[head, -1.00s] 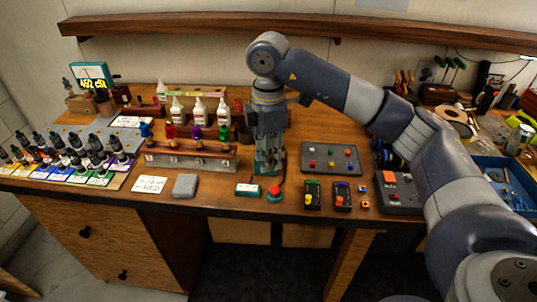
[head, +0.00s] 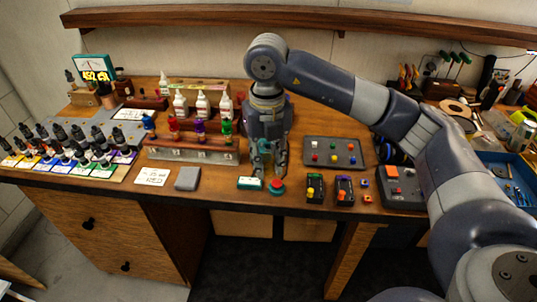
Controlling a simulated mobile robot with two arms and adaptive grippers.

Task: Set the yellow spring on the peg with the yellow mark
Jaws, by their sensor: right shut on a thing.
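My right gripper (head: 271,170) points down at the front middle of the bench, just behind a red button (head: 277,185). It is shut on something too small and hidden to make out. I cannot pick out the yellow spring anywhere. A wooden rack with a metal front (head: 192,157) stands to the left of the gripper. Blue (head: 148,122), red (head: 172,125), purple (head: 200,127) and green (head: 226,127) pieces stand along it. I cannot make out a peg with a yellow mark. My left gripper is not in view.
Dark bottles on coloured cards (head: 70,165) fill the left. White bottles (head: 202,104) stand behind the rack. A grey block (head: 187,178) and a small display box (head: 250,183) lie in front. A dark tray (head: 333,152) with coloured knobs is right of the gripper.

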